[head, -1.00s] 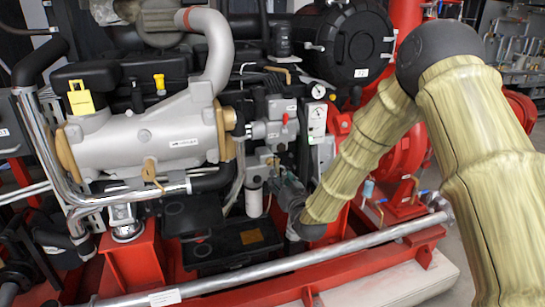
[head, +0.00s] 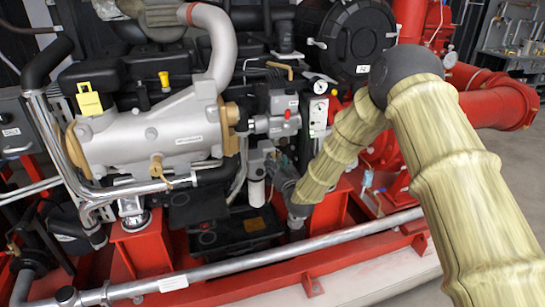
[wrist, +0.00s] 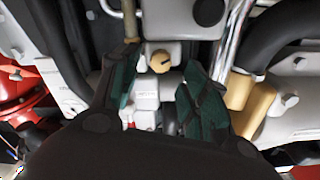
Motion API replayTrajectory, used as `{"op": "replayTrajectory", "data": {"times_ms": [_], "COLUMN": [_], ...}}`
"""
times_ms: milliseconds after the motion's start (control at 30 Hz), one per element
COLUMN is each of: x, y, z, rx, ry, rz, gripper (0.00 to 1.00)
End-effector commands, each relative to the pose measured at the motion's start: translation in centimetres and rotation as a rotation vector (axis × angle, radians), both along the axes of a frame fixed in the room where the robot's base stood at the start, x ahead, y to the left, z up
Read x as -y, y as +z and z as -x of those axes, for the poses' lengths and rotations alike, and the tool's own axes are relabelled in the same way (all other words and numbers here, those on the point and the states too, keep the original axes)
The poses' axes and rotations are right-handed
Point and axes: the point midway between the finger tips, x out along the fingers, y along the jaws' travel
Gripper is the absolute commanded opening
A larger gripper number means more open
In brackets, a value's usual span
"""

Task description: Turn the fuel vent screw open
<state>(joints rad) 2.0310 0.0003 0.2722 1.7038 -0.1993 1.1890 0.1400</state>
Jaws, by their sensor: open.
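A small round brass screw head (wrist: 161,61) with a dark slot shows in the wrist view, on a pale grey block. I take it for the fuel vent screw, but no label is readable. My gripper (wrist: 158,84) is open, with its green-padded fingers on either side of the view below the screw. I cannot tell whether either finger touches the block. In the head view my gripper (head: 283,184) is small and partly hidden at the end of my arm, beside the engine's filter area. I cannot make out the screw there.
A white cylindrical filter (head: 256,193) hangs left of my gripper in the head view. A grey block with a red knob (head: 287,114) is above it. A long silver pipe (head: 330,246) crosses in front. Dark hoses and pale pipes crowd the wrist view.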

Motion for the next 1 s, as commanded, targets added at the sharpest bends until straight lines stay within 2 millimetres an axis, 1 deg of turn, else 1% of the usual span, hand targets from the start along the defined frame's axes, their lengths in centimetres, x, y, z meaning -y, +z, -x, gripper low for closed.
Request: {"op": "replayTrajectory", "data": {"times_ms": [100,300,500,700,767,800,967,1000], "x": [-0.6,-1.2,-1.4,-1.4,-1.4,-1.4,-1.4,-1.4], "y": [0.1,0.0,0.0,0.0,0.0,0.0,0.0,0.0], "z": [-1.7,-3.4,-4.0,-4.0,-4.0,-4.0,-4.0,-4.0], "rx": [0.002,0.000,0.000,0.000,0.000,0.000,0.000,0.000], "ry": [0.001,0.001,0.001,0.001,0.001,0.001,0.001,0.001], "rz": [0.001,0.000,0.000,0.000,0.000,0.000,0.000,0.000], "gripper": [0.46,0.46,0.46,0.46,0.36,0.29,0.00,0.00]}}
